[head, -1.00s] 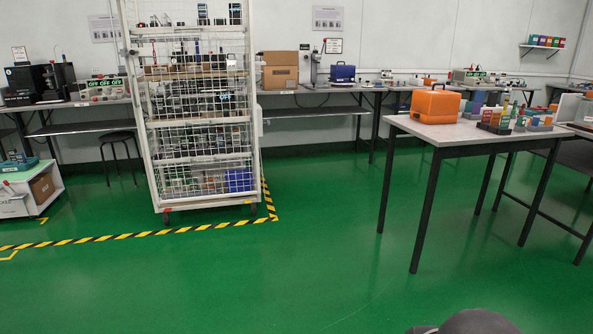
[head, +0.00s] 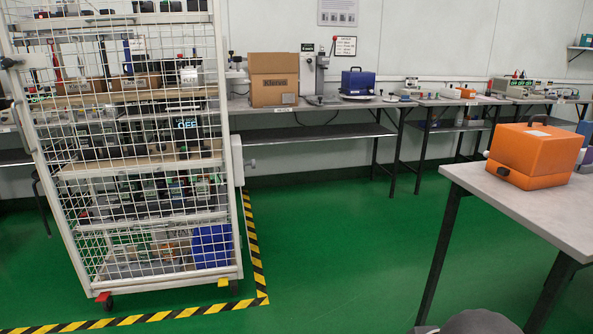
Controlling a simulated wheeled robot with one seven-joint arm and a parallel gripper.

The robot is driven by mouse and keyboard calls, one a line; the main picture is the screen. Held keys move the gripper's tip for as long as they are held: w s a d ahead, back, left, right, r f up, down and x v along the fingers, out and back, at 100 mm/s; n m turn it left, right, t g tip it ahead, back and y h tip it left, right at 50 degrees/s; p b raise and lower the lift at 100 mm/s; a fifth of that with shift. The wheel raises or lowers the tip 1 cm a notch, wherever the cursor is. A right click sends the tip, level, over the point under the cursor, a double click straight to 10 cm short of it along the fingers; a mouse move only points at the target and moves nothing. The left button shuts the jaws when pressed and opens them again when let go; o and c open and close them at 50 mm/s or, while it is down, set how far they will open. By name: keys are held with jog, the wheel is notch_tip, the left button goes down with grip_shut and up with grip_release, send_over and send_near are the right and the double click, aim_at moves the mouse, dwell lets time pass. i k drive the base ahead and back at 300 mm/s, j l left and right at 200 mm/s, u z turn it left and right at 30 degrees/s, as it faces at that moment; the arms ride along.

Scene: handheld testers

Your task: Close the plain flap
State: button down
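No flap can be made out for certain. A brown cardboard box (head: 273,92) with printing on its front stands on the back bench (head: 330,134), right of the wire cage cart. A plain brown panel (head: 274,62) rises above the printed front; it may be a raised flap, but the box is too small in view to tell. My gripper is not in view. A dark rounded shape at the bottom edge seems to be part of my own body.
The wire cage cart (head: 140,214) stands at left, with striped floor tape (head: 256,262) around its base. A near table (head: 540,208) at right carries an orange case (head: 532,153). Green floor (head: 335,225) is open between them.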

aim_at(262, 62)
jog(key=i, duration=2.4)
